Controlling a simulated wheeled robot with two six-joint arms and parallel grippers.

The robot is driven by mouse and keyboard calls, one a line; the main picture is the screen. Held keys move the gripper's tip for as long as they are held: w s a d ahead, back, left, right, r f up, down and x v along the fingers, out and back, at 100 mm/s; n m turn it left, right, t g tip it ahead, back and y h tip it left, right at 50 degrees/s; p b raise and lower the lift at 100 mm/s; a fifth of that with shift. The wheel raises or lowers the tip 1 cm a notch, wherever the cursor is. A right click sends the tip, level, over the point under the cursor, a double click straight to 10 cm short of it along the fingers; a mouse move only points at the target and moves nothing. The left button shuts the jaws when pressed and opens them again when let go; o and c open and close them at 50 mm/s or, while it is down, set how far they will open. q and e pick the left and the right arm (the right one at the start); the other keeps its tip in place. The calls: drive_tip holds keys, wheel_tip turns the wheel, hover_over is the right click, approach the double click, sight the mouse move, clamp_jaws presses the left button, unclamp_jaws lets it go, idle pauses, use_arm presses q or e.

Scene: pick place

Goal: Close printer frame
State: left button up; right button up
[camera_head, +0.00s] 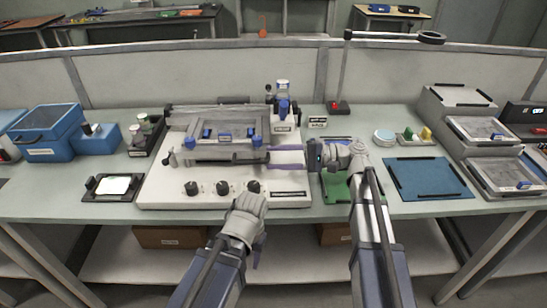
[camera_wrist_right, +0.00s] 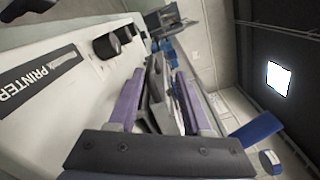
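The printer (camera_head: 270,198) is a white base with several black knobs along its front, and its label shows in the right wrist view (camera_wrist_right: 30,85). Its grey frame (camera_head: 195,152) with blue clamps sits over the back of the base; how far it is raised is hard to tell. My right gripper (camera_head: 270,157) reaches in from the right, its purple fingers apart and pointing at the frame's right side. In the right wrist view the grey frame part (camera_wrist_right: 156,95) shows between the open fingers; contact is unclear. My left gripper (camera_head: 257,252) is low in front of the table edge, its fingers mostly hidden.
A blue mat (camera_head: 430,178) and stacked grey trays (camera_head: 470,130) are on the right. A green mat (camera_head: 337,190) lies partly under my right arm. Blue boxes (camera_head: 45,130) and a black tray (camera_head: 112,187) are on the left. Bottles (camera_head: 283,100) stand behind the printer.

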drive_tip(key=shift+d, duration=4.05)
